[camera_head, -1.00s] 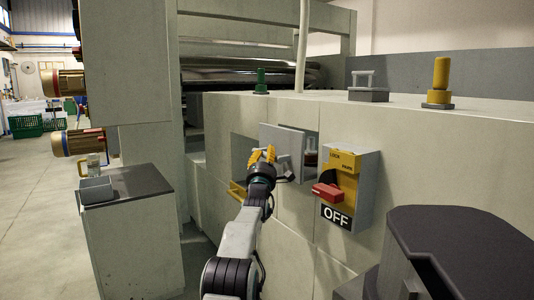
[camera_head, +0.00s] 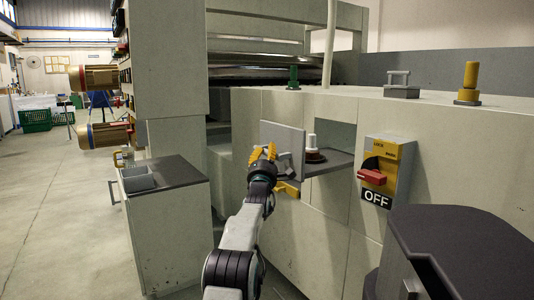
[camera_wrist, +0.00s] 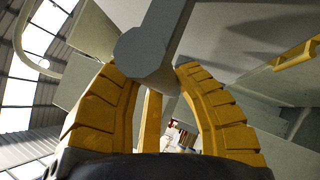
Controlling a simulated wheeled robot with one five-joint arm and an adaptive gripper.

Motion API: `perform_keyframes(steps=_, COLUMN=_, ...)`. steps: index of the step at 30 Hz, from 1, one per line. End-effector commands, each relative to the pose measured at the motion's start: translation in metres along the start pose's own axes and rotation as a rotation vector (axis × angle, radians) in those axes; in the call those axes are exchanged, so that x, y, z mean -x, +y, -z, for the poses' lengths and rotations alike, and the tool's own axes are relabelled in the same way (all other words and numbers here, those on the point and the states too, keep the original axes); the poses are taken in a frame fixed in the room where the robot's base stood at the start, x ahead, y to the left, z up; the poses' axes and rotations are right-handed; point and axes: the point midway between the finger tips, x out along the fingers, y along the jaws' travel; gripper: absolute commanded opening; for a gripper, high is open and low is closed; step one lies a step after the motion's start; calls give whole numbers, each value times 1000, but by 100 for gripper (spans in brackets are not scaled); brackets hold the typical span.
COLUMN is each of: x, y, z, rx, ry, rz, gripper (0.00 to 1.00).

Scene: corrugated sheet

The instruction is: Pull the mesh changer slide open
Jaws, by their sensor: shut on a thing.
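The mesh changer slide stands pulled out from the machine's pale wall. Its grey front plate (camera_head: 283,138) is upright, and its dark tray (camera_head: 338,164) reaches back into a square opening. A brown round piece with a white top (camera_head: 313,155) sits on the tray. My gripper (camera_head: 262,154) is at the plate's near face with its yellow fingers closed on the slide's handle. In the wrist view the grey handle (camera_wrist: 150,52) lies between the two yellow fingers. The fingers hide much of the grip in the head view.
A red switch on a yellow box (camera_head: 386,170) is to the right. A grey cabinet (camera_head: 168,235) stands at left, close to my arm. Open floor (camera_head: 55,220) lies farther left.

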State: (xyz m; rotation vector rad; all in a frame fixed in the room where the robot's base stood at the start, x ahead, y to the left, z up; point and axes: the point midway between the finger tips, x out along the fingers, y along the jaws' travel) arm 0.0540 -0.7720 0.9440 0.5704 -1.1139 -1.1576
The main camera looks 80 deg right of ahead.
Motion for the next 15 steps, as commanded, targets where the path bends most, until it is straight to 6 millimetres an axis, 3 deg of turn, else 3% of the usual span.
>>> perform_keyframes(steps=1, x=-1, y=8, z=-1, rx=-1, ry=-4, rz=-15, gripper=0)
perform_keyframes(steps=11, x=-1, y=10, z=-1, rx=-1, ry=-4, rz=-17, gripper=0)
perform_keyframes(steps=12, x=-1, y=10, z=-1, rx=-1, ry=-4, rz=-17, gripper=30)
perform_keyframes(steps=15, x=-1, y=8, z=-1, rx=-1, ry=-3, rz=-15, gripper=39)
